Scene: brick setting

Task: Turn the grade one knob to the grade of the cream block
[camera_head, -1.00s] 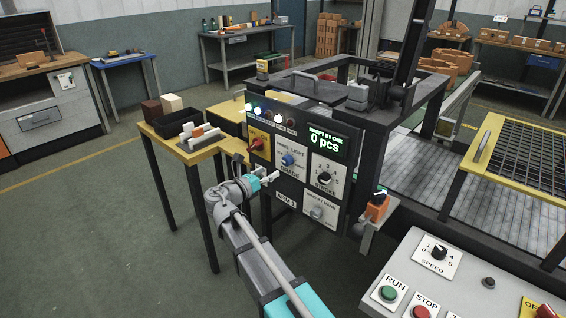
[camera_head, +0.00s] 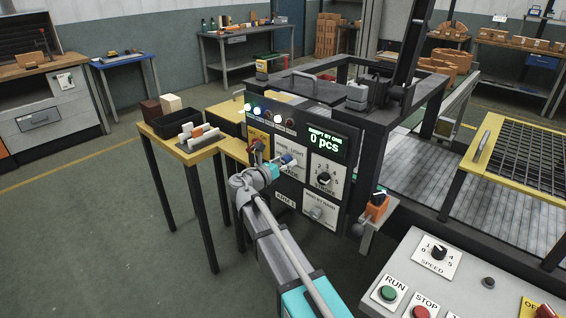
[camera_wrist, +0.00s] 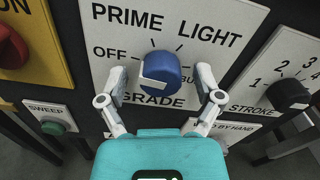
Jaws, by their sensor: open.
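The grade knob (camera_wrist: 172,68) is round and blue with a white mark on its lower left side. Its plate reads OFF, PRIME, LIGHT and a partly hidden word starting "BU". The white mark lies on the OFF side; its exact setting is hard to tell. My gripper (camera_wrist: 161,80) is open, with one finger on each side of the knob, apparently not touching it. In the head view my gripper (camera_head: 279,166) is in front of the panel, partly covering the knob. The cream block (camera_head: 171,103) stands beside a dark brown block (camera_head: 151,109) at the left.
The black panel (camera_head: 340,172) also carries a red switch (camera_wrist: 10,48), a green SWEEP button (camera_wrist: 53,128) and a black STROKE knob (camera_wrist: 287,94) close by. A yellow-topped stand (camera_head: 190,158) with a dark tray and pale sticks is left of my arm.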

